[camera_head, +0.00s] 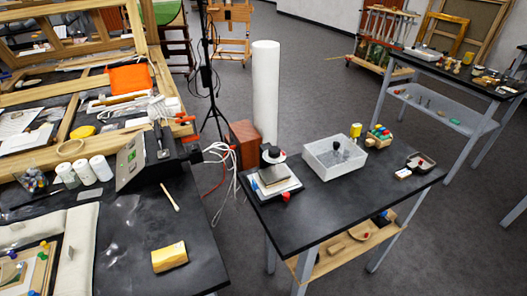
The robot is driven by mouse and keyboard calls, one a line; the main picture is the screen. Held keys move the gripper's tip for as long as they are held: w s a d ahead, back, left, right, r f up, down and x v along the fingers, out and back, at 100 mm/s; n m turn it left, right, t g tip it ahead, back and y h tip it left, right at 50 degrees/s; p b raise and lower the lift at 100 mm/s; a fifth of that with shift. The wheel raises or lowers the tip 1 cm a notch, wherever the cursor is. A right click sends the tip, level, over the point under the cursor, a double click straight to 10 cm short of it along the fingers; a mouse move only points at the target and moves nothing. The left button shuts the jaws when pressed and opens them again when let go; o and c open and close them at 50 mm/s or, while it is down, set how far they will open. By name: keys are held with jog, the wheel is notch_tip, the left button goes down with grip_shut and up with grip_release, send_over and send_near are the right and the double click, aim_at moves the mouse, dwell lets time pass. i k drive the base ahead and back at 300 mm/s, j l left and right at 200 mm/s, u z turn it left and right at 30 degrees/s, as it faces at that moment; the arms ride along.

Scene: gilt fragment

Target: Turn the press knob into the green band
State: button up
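A small press-like device (272,180) stands at the near left corner of the right-hand black table. It has a pale base plate, a small flat stack on it and a dark round knob (272,155) with a white part at the top. A small red part (286,196) sits at its front edge. I cannot make out a green band on it at this size. My gripper is not in view.
The right-hand black table (340,205) also holds a white bin (334,158), a block of colored pieces (379,136) and a small tray (421,163). A tall white cylinder (266,95) stands behind it. Cables (222,155) hang between the tables.

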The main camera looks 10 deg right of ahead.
aim_at(274, 153)
jog(key=i+j+u, duration=0.25)
jog(key=u, duration=0.2)
jog(key=i+j+u, duration=0.35)
jog(key=u, duration=0.15)
